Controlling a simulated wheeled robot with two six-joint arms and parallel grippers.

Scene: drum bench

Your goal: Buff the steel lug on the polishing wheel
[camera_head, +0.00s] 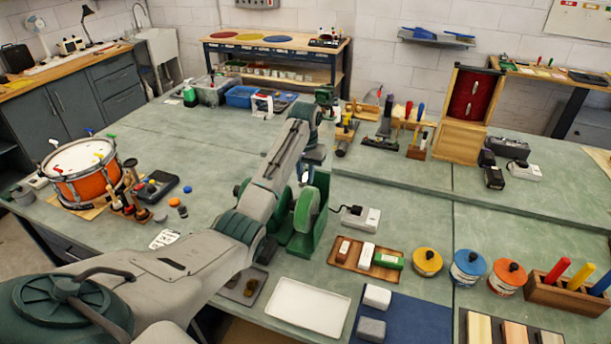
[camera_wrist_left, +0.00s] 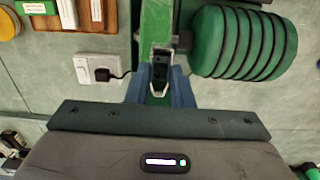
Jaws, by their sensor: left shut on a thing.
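My left gripper (camera_head: 305,174) hangs fingers down in the head view, just above the green polishing machine (camera_head: 321,226). In the left wrist view the blue fingers of my left gripper (camera_wrist_left: 160,92) are shut on a small dark grey metal piece, the steel lug (camera_wrist_left: 160,66). The machine's green body (camera_wrist_left: 157,24) lies behind the lug there. I cannot tell whether the lug touches the wheel. My right gripper is not in view.
A white socket box (camera_head: 361,218) and a wooden tray of bars (camera_head: 391,274) stand right of the machine. A white tray (camera_head: 308,306) and a blue mat (camera_head: 405,324) lie in front. An orange drum (camera_head: 84,172) stands at left.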

